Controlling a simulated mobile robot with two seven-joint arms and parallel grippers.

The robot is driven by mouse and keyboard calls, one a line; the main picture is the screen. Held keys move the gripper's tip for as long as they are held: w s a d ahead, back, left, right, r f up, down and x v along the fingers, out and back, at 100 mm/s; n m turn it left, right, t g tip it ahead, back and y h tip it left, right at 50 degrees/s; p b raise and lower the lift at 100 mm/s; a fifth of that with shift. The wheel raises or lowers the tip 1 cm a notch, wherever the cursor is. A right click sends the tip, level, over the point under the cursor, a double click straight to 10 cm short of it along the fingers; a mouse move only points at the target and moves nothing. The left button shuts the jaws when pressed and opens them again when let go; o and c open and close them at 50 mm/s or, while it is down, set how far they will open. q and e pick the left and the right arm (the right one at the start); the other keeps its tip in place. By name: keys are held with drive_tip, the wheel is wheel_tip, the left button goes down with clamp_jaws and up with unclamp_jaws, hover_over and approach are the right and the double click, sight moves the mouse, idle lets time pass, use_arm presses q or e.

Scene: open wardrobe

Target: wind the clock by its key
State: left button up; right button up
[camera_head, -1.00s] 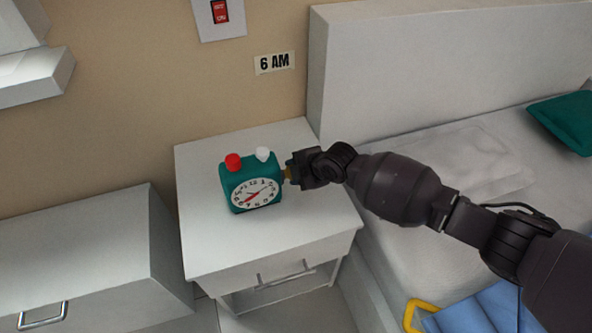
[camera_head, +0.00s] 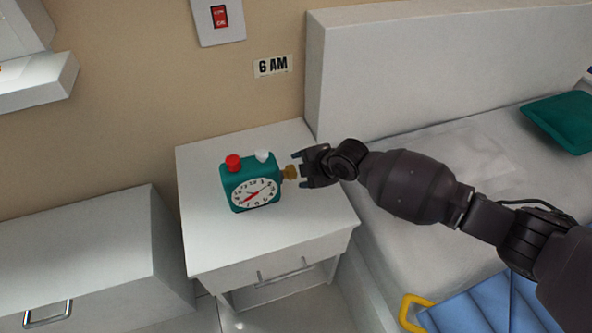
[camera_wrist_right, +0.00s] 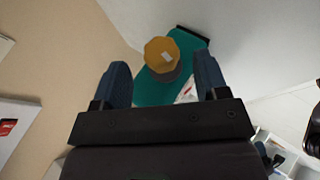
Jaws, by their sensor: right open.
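A teal clock (camera_head: 235,177) with a white face stands upright on the white nightstand (camera_head: 222,252). It has a red button and a white button on top. Its gold key (camera_head: 290,172) sticks out of the right side. My right gripper (camera_head: 298,170) is open just to the right of the key, with its fingers pointing at the clock. In the right wrist view the key (camera_wrist_right: 161,52) sits ahead of and between the two open fingers (camera_wrist_right: 163,85), in front of the teal clock side (camera_wrist_right: 150,90).
A white cabinet (camera_head: 80,250) stands at the left. A "6 AM" sign (camera_head: 273,66) and a red switch (camera_head: 219,17) are on the wall.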

drive_tip(key=p+v, duration=0.1)
drive_tip(key=v, duration=0.5)
drive_tip(key=shift+r, duration=0.15)
drive_tip(key=shift+s+d, duration=0.15)
